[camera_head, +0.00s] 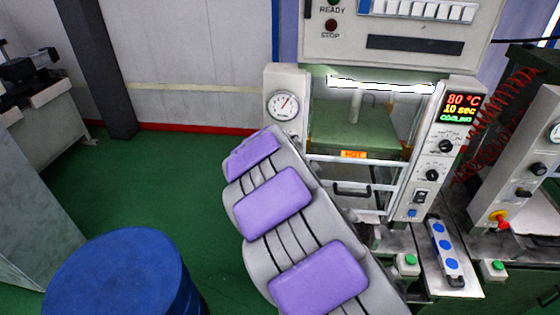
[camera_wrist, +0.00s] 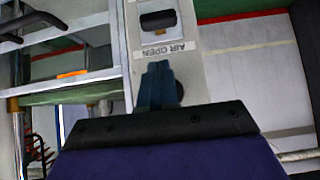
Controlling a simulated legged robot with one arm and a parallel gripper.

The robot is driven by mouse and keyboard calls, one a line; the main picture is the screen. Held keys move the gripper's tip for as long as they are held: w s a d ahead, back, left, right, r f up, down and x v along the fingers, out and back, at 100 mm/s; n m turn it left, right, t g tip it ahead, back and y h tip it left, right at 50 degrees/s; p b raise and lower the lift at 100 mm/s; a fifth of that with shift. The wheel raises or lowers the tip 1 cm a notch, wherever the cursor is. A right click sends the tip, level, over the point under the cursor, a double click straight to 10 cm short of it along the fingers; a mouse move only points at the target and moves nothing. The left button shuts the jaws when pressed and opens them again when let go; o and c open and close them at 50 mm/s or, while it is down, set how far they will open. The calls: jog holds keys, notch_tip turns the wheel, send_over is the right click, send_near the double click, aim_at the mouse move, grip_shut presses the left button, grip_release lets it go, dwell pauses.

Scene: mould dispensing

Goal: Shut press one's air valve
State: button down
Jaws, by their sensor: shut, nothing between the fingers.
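In the wrist view, a pale press panel carries an upside-down label reading AIR OPEN (camera_wrist: 166,48). A black lever on a light plate (camera_wrist: 158,20) sits just above the label in the picture. My gripper (camera_wrist: 159,68) is shut and empty, its dark fingers pointing at the panel just below the label. A dark round part (camera_wrist: 187,108) is partly hidden behind the fingers, so I cannot tell whether they touch it. In the head view, the press (camera_head: 355,130) stands ahead with a gauge on its left column. My arm covers that column's lower part and hides my gripper.
The press display (camera_head: 459,107) reads 80 °C, 10 sec, COOLING. An orange HOT sign (camera_head: 353,154) hangs at its front. A second machine (camera_head: 535,150) with coiled red hoses stands right. A blue drum (camera_head: 115,275) is at lower left. Green floor beyond it is clear.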

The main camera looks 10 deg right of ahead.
notch_tip(320, 180, down, 6)
jog(key=w, duration=0.1)
jog(key=shift+w+d, duration=0.25)
jog(key=shift+w, duration=0.05)
notch_tip(320, 180, down, 4)
jog(key=shift+s+f+b, duration=0.1)
jog(key=shift+f+b, duration=0.05)
jog(key=shift+b, duration=0.7)
jog(key=w+r+p+v, duration=0.1)
jog(key=w+r+v, duration=0.1)
jog(key=v, duration=1)
jog(key=shift+s+d+r, duration=0.2)
jog(key=shift+s+r, duration=0.05)
